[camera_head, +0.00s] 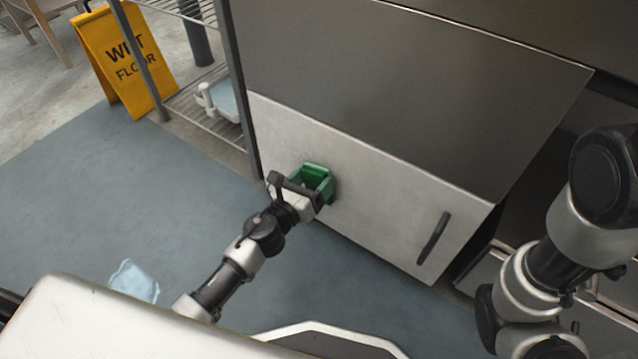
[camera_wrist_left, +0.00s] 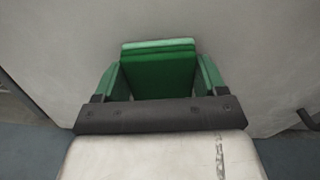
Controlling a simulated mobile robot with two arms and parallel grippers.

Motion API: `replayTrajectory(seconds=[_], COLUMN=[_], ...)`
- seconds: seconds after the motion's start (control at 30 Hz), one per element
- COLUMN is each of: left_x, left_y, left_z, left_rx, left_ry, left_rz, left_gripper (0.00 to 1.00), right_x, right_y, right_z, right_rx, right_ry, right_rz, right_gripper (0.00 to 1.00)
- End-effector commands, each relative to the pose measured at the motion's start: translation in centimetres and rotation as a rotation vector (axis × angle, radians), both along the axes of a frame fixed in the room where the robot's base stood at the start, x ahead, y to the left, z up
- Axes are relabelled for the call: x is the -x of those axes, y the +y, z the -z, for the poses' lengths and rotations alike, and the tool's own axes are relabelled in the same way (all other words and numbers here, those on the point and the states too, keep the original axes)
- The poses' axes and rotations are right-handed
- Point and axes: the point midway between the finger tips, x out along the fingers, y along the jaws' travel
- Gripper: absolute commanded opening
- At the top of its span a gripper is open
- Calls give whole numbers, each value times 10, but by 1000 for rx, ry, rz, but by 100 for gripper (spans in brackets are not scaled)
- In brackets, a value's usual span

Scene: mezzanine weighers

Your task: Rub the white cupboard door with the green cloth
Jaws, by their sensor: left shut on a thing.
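The white cupboard door (camera_head: 390,203) is the pale lower panel under a dark grey counter top, with a black bar handle (camera_head: 433,238) near its right end. My left gripper (camera_head: 316,181) is at the left part of the door, facing it. It is shut on the folded green cloth (camera_wrist_left: 158,72), which sits between the green fingers against the pale door surface (camera_wrist_left: 262,62) in the left wrist view. The cloth looks to be at or very near the door; I cannot tell if it touches. My right arm shows at the right, its gripper out of view.
A yellow wet-floor sign (camera_head: 125,62) and a wire rack (camera_head: 212,122) holding a white and blue item (camera_head: 222,100) stand at the upper left. A pale blue piece (camera_head: 135,281) lies on the floor. The blue-grey floor left of the door is mostly clear.

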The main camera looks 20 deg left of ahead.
Motion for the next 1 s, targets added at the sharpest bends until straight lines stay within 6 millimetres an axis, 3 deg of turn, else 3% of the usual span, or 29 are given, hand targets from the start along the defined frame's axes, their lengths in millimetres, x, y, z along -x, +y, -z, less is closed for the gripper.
replayTrajectory(seconds=[0.37, 1.0], left_x=[2, 54], left_y=[5, 24], left_z=[-5, -6], left_rx=[-3, -3], left_ry=[-3, -5], left_rz=[-1, -2], left_gripper=[53, 53], right_x=[0, 0], right_y=[0, 0], right_z=[-4, 0], right_rx=[0, 0], right_ry=[0, 0], right_rz=[0, -1], right_gripper=[40, 40])
